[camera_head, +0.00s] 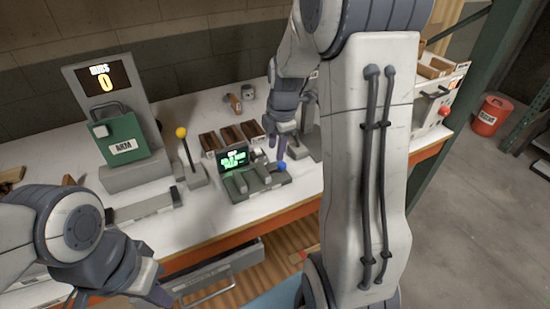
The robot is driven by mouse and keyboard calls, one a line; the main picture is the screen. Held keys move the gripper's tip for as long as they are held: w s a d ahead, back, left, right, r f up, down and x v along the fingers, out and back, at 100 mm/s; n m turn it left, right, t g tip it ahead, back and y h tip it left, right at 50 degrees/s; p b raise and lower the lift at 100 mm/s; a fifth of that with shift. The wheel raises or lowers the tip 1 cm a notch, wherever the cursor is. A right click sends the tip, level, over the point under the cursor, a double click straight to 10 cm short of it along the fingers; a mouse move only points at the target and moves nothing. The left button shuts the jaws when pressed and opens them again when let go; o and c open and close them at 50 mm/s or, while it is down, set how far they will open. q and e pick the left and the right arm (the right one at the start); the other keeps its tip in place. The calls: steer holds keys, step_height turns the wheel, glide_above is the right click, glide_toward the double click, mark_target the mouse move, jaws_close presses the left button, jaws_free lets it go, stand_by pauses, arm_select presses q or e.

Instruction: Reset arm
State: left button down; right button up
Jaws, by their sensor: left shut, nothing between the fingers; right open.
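My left gripper (158,292) hangs low at the lower left, in front of the workbench edge, shut and empty. My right arm crosses the middle of the view. Its gripper (281,152) points down over the bench, open, close to a blue knob (282,166) on a small grey device (252,186) with a green-lit screen (233,158). I cannot tell whether the fingers touch the knob. My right forearm hides part of the bench.
A yellow-knobbed lever (181,133) stands left of the device. Behind it are dark-filled trays (228,137). A drawer (210,275) is open below the bench. A red bin (489,118) stands on the floor at right.

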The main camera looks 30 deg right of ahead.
steer(key=shift+s+r, duration=0.2)
steer(key=shift+r, duration=0.8)
steer(key=shift+a, duration=0.1)
steer(key=s+a+r+m+y, duration=0.15)
steer(key=s+a, duration=0.25)
steer(key=a, duration=0.5)
steer(key=s+a+m+h, duration=0.1)
steer(key=s+a+m, duration=0.25)
steer(key=a, duration=0.55)
steer(key=s+a+m+g, duration=0.1)
steer(key=s+a+m, duration=0.1)
steer(key=s, duration=0.6)
steer(key=s+a+m+g, duration=0.1)
steer(key=s+a+m, duration=0.2)
steer(key=s+a, duration=0.2)
steer(key=s, duration=0.3)
steer(key=shift+a+f+y, duration=0.15)
steer(key=shift+a+y, duration=0.1)
steer(key=shift+y, duration=0.1)
steer(key=shift+a, duration=0.1)
